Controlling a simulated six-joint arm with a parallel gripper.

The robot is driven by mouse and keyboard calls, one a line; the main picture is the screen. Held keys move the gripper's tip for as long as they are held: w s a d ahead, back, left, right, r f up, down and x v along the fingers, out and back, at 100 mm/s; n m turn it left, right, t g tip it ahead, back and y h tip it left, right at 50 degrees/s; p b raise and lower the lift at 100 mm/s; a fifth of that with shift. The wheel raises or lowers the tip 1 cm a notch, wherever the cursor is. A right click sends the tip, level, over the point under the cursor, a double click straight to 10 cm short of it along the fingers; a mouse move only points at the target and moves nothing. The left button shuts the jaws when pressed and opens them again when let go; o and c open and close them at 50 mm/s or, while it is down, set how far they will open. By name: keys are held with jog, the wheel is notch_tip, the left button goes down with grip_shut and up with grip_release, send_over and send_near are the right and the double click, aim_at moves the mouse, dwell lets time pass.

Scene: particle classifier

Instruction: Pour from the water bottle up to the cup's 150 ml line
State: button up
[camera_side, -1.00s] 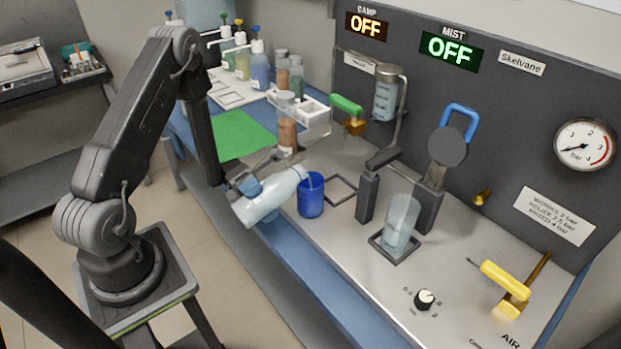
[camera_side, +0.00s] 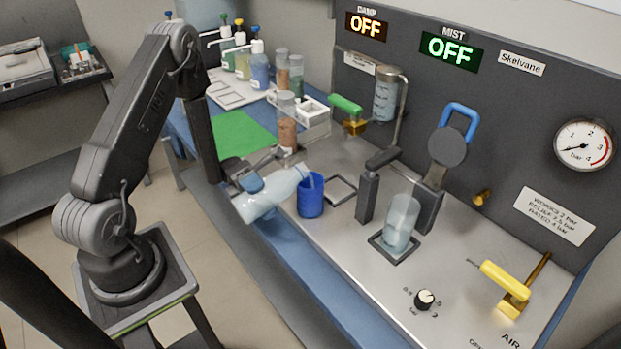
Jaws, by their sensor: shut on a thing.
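The water bottle (camera_side: 272,194) is pale and translucent. It lies strongly tilted in my gripper (camera_side: 249,183), with its neck up to the right and its base down to the left. My gripper is shut on the bottle's body. The blue cup (camera_side: 310,198) stands upright on the steel deck, directly right of the bottle. The bottle's mouth is at the cup's rim, over its left side. A thin pale streak shows at the mouth; I cannot tell if it is water. The cup's inside, its level and its 150 ml line cannot be made out.
An empty square frame (camera_side: 342,178) lies right of the cup. A clear cylinder (camera_side: 401,222) stands in another frame beside dark clamp posts. A green mat (camera_side: 240,134), a white rack (camera_side: 314,121) and pump bottles (camera_side: 260,66) are behind. A yellow-handled valve (camera_side: 505,280) is at front right.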

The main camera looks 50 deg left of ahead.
aim_at(270, 207)
jog(key=shift+w+r+n, duration=0.1)
jog(key=shift+r+n, duration=0.3)
jog(key=shift+n, duration=0.1)
dwell(1.0)
jog(key=shift+f, duration=0.1)
